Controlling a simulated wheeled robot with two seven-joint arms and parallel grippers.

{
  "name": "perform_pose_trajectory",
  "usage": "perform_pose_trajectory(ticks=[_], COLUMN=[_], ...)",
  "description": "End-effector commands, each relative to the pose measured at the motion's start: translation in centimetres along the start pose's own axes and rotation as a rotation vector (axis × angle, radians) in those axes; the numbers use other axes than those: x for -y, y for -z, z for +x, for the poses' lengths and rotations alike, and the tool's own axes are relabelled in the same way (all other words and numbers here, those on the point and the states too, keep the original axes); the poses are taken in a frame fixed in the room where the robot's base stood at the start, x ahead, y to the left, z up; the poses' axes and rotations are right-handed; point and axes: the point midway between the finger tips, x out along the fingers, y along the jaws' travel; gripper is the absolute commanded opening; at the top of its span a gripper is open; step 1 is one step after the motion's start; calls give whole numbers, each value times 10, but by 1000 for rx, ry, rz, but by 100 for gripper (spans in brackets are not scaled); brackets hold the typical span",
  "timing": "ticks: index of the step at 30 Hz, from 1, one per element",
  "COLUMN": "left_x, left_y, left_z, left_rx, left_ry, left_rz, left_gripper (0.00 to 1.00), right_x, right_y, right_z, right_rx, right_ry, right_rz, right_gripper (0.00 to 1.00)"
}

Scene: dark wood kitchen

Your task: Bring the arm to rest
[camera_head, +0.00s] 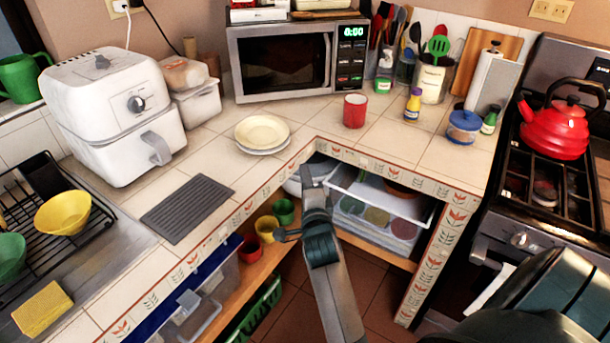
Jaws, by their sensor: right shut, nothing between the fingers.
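My right gripper (307,176) is in the middle of the head view, in front of the open shelf under the counter corner. Its narrow fingers point up and away, close together with nothing between them. A grey and dark link of my arm runs from it down to the bottom edge. A large dark part of my own arm fills the lower right corner. My left gripper does not show.
The tiled counter (330,130) bends around the gripper. A stove with a red kettle (553,130) stands right. Brown floor lies below.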

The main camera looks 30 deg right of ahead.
Motion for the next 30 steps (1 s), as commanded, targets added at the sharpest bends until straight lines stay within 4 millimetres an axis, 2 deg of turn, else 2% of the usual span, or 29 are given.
perform_pose_trajectory(ticks=[11, 14, 16, 20, 26, 30], left_x=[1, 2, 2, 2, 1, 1], left_y=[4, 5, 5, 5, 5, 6], left_z=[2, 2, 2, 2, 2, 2], left_rx=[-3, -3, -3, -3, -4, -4], left_ry=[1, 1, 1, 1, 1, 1], left_rz=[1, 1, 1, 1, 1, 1], left_gripper=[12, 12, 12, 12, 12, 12], right_x=[-3, -16, -32, -80, -189, -270], right_y=[-1, -7, -14, -34, -69, -86], right_z=[0, 0, 0, -5, -33, -69], right_rx=[4, 19, 40, 103, 263, 395], right_ry=[-5, -24, -47, -111, -234, -309], right_rz=[-8, -40, -82, -207, -485, -684], right_gripper=[0, 0, 0, 0, 0, 0])
